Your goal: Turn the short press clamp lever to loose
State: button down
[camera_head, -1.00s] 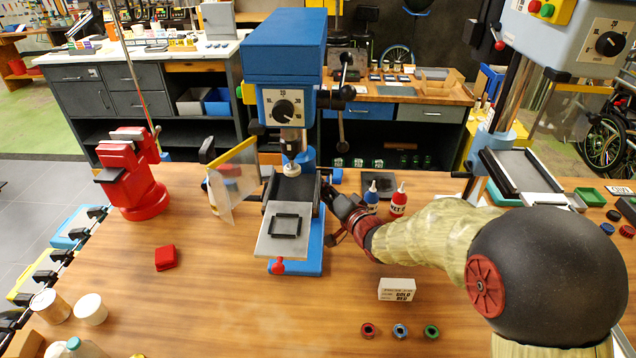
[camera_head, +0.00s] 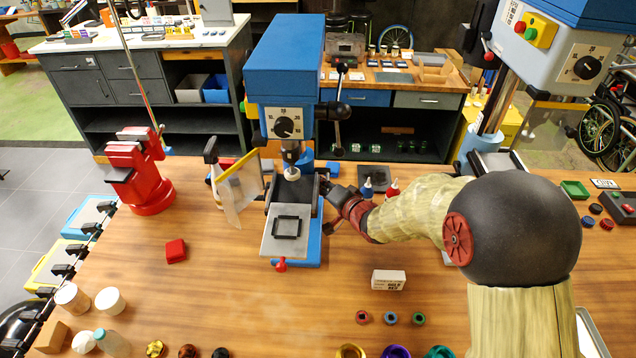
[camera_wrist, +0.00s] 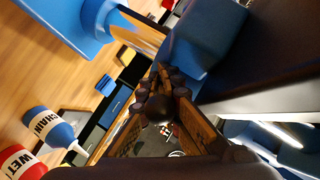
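The short blue press (camera_head: 284,73) stands mid-table, with a grey plate (camera_head: 286,247) on its base. A dark ball knob (camera_wrist: 158,108) shows between my gripper's fingers in the wrist view, close to the pads. It looks like the end of a lever, but its shaft is hidden. My gripper (camera_head: 327,186) is at the right side of the press, beside its column. I cannot tell whether the fingers clamp the knob or only surround it.
Chain and wet bottles (camera_wrist: 48,125) (camera_wrist: 18,162) stand close to my gripper. A clear guard (camera_head: 238,190) hangs left of the press. A white box (camera_head: 388,280) and several small rings lie in front of my arm. A taller press (camera_head: 565,60) stands at right.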

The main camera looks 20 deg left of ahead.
jog(key=shift+s+d+f, duration=0.15)
jog(key=shift+f, duration=0.4)
jog(key=c, duration=2.1)
grip_release()
jog(key=shift+r, duration=0.25)
jog(key=shift+o, duration=0.5)
jog(key=shift+r, duration=0.2)
jog(key=v, duration=0.8)
jog(key=shift+c, duration=0.2)
